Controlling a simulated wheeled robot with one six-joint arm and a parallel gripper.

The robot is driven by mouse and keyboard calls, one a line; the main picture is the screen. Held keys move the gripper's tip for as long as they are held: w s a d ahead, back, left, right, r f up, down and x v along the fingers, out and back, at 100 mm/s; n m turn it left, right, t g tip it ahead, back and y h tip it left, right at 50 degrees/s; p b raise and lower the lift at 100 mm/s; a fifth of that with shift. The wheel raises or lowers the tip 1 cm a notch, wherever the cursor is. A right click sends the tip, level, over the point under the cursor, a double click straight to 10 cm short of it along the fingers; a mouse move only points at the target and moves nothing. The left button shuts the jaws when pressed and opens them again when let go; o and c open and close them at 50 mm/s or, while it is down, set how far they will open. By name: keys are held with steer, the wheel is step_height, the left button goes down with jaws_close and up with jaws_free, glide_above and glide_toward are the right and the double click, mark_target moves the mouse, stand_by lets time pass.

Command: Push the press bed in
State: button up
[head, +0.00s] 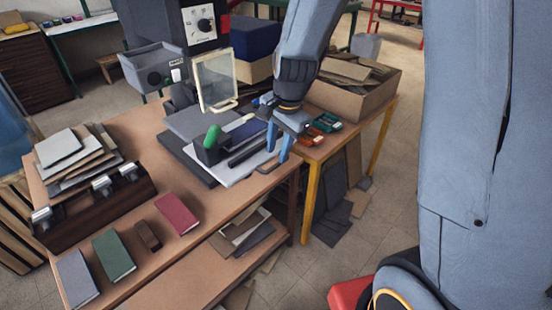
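The press stands at the right part of the wooden table, with a dark base, a pale upright frame (215,80) and a green-knobbed handle (212,138). What looks like the press bed (232,174) is a pale flat plate extending over the dark base towards the table's front right edge. Dark bars lie across it. My gripper (279,153) points down at the plate's right end, its two blue fingers apart with nothing seen between them. I cannot tell whether a finger touches the plate.
Books (176,213) and a dark wooden rack (95,208) occupy the table's front left. Stacked boards (75,158) lie behind the rack. A side table with small coloured trays (326,122) and a cardboard box (352,105) adjoins at right. Floor shows between that table and my body.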

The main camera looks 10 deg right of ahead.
mark_target(275, 165)
steer(key=shift+w+a+f+p, duration=0.15)
steer(key=shift+w+f, duration=0.05)
steer(key=shift+f, duration=1)
steer(key=shift+w+a+f+p, duration=0.1)
steer(key=shift+w+f+p, duration=0.05)
steer(key=shift+f, duration=1.05)
jaws_close()
